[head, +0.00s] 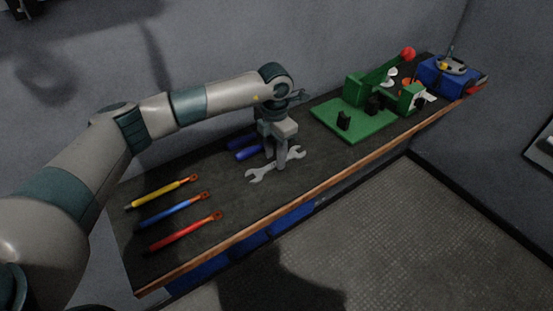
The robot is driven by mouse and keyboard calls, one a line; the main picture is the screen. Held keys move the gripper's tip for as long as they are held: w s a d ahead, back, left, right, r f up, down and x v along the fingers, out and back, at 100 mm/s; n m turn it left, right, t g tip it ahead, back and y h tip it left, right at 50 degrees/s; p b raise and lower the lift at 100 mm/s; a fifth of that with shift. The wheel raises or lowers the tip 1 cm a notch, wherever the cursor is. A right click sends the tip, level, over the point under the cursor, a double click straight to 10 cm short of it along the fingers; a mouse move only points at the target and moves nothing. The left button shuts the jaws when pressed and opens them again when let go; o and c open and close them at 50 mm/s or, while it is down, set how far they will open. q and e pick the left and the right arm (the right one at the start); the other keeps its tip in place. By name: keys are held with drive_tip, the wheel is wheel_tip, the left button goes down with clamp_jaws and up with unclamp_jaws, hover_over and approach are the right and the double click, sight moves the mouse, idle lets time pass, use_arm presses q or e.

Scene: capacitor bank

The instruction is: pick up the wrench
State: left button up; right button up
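A grey double-ended wrench (262,173) lies flat on the dark workbench top (215,185), near the bench's middle. My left gripper (281,164) is above the wrench and points down at it. One finger shows at the wrench's middle, and it hides part of the handle. Whether the fingers touch or hold the wrench is not clear, and the gap between them cannot be made out. My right gripper is not seen.
Yellow (162,190), blue (172,210) and red (183,232) handled tools lie to the left. Blue-handled items (247,153) lie behind the wrench. A green fixture (350,120) and a blue box (447,80) stand to the right. The bench has a wooden front edge (300,205).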

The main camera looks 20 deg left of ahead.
use_arm(q)
drive_tip(key=shift+f, duration=0.5)
clamp_jaws()
drive_tip(key=shift+r, duration=0.15)
